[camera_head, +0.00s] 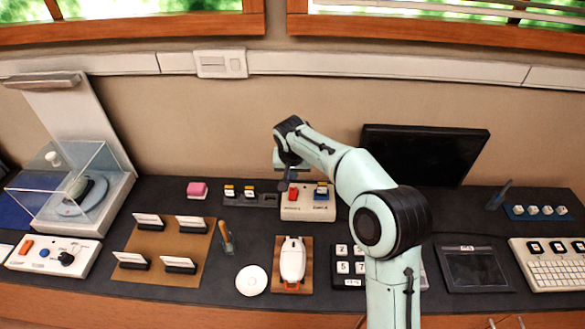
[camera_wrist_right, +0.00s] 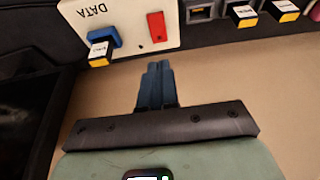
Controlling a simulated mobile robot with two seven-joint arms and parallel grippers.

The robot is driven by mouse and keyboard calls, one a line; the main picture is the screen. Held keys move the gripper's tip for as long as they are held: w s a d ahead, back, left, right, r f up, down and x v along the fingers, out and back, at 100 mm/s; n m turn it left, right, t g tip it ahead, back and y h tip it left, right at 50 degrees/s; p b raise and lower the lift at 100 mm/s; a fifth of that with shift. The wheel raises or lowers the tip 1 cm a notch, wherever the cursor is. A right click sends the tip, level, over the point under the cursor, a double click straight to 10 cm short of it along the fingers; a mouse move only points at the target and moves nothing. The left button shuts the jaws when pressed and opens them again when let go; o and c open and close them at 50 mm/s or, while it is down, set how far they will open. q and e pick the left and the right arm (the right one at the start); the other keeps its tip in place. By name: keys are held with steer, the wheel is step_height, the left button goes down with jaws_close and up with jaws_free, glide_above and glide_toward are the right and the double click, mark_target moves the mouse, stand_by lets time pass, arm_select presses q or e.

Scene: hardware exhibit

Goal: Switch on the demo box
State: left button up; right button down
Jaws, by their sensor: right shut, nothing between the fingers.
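A white box (camera_head: 308,213) with a red rocker switch (camera_head: 293,196) and a blue port stands at the back middle of the counter. In the right wrist view the red switch (camera_wrist_right: 157,27) and the blue port (camera_wrist_right: 103,36), marked DATA, show on its top; a yellow-and-white plug (camera_wrist_right: 100,54) sits at the port. My right gripper (camera_head: 287,184) is above the box's back edge, near the switch. Its blue fingers (camera_wrist_right: 157,66) are shut and empty, with their tips a little short of the red switch in the picture. I cannot tell whether they touch the box. My left gripper is not in view.
A white control box (camera_head: 30,262) with an orange switch and a knob sits at front left, below a clear-covered stand (camera_head: 105,200). Plugs (camera_head: 240,191) lie left of the box. A black monitor (camera_head: 425,152) stands behind my right arm. A white device (camera_head: 292,262) lies in front.

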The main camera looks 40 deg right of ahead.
mark_target(293, 189)
steer(key=x, duration=0.8)
steer(key=shift+s+a+f, duration=0.15)
steer(key=shift+s+a, duration=0.15)
